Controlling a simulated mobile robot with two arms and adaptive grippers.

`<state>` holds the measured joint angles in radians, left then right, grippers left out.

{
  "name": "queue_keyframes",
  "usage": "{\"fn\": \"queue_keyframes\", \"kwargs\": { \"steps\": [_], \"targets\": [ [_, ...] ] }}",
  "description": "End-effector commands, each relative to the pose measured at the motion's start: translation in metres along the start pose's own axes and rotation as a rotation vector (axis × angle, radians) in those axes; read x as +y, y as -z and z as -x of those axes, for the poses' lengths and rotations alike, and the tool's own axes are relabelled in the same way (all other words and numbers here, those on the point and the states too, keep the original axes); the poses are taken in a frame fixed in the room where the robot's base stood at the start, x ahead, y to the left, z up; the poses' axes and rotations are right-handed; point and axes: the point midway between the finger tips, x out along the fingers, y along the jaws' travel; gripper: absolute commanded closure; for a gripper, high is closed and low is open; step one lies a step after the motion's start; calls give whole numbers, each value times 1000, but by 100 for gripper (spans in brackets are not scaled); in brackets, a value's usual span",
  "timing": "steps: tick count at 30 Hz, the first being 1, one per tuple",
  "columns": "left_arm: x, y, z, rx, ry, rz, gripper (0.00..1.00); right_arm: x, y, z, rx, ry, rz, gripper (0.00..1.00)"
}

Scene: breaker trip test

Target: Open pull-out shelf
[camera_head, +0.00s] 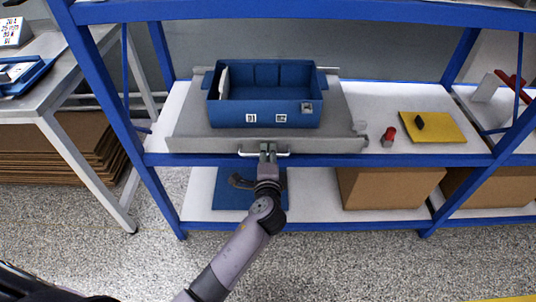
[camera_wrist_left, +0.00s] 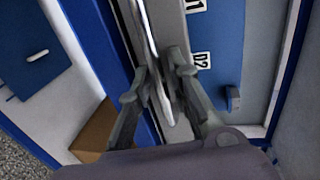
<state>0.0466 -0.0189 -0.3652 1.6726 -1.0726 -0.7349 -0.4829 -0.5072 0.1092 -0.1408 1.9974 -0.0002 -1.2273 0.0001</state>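The grey pull-out shelf (camera_head: 180,144) sits on the middle level of the blue rack. A blue bin (camera_head: 225,116) stands on it. The shelf's light metal handle (camera_head: 246,154) runs along its front edge. My left gripper (camera_head: 267,151) is at the middle of this handle. In the left wrist view the handle bar (camera_wrist_left: 153,62) passes between the two fingers of my left gripper (camera_wrist_left: 158,72). The fingers stand apart with a gap beside the bar, so they are around it and not clamped. My right gripper is not in view.
A red-topped object (camera_head: 388,137) and a yellow plate (camera_head: 440,128) with a black piece lie right of the shelf. Cardboard boxes (camera_head: 385,190) and a blue mat (camera_head: 232,199) are on the level below. A table (camera_head: 62,75) stands at left. The floor in front shows free room.

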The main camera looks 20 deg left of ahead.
Motion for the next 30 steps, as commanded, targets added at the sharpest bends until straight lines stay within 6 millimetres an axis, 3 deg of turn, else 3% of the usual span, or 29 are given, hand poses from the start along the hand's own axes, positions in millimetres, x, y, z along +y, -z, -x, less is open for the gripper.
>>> {"fn": "queue_keyframes", "kwargs": {
  "steps": [4, 12, 30],
  "targets": [
    [0, 0, 0, 0, 0, 0, 83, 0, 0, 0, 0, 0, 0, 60],
    [0, 0, 0, 0, 0, 0, 100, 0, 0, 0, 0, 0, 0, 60],
    [1, 0, 1, 0, -1, 0, 100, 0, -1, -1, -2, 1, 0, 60]
  ]
}}
